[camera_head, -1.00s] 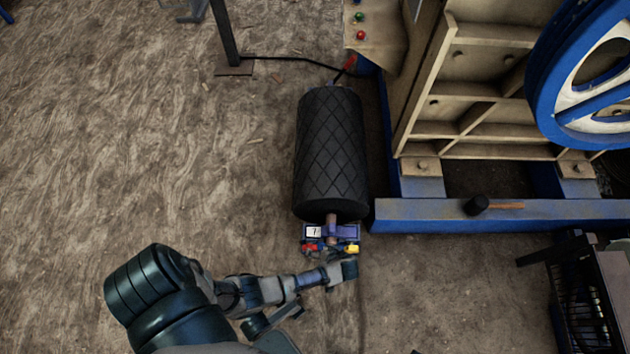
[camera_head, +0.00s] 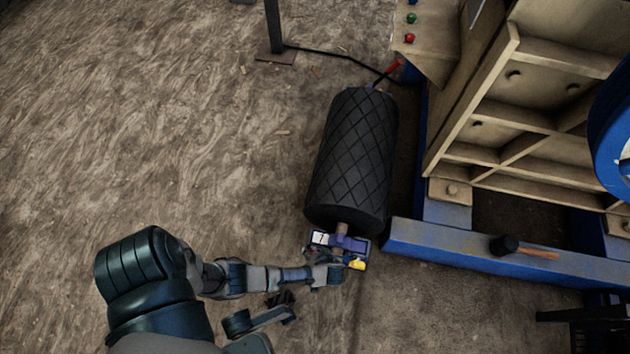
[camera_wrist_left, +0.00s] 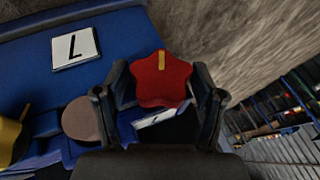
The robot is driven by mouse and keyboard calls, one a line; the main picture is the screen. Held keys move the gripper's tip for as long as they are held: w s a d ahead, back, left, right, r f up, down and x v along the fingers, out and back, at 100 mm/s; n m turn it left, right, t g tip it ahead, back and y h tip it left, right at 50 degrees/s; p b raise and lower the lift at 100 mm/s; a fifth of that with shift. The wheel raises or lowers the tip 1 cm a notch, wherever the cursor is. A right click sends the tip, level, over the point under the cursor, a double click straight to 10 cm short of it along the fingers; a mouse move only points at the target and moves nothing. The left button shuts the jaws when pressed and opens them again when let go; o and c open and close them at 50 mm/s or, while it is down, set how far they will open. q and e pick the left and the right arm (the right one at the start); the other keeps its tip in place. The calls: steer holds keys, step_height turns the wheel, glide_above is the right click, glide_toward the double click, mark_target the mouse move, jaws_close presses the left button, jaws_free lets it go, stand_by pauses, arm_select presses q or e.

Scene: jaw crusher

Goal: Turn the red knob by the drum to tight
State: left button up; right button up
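The red knob (camera_wrist_left: 161,80) is lobed, with a yellow mark on its top side. It sits at the near end of the black drum (camera_head: 353,155), by a blue bracket (camera_wrist_left: 40,70) with a white number plate. My left gripper (camera_wrist_left: 163,88) has a finger on each side of the knob, and both fingers appear to touch it. In the head view my left gripper (camera_head: 325,270) is at the bracket and hides the knob. A yellow knob (camera_head: 355,264) is just right of it and shows partly in the wrist view (camera_wrist_left: 10,138).
The blue machine frame (camera_head: 470,258) stands close to the drum's right, with a dark-headed hammer (camera_head: 505,245) on it. A red-handled part (camera_head: 393,68) is near the drum's far end. The floor left of the drum is clear.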

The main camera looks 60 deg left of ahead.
arm_select(q)
steer(key=c, duration=0.6)
steer(key=shift+g+y, duration=0.4)
steer(key=shift+c, duration=0.2)
steer(key=o, duration=1.2)
steer(key=shift+c, duration=0.2)
steer(key=v, duration=1.2)
steer(key=shift+d, duration=0.1)
steer(key=shift+f, duration=0.1)
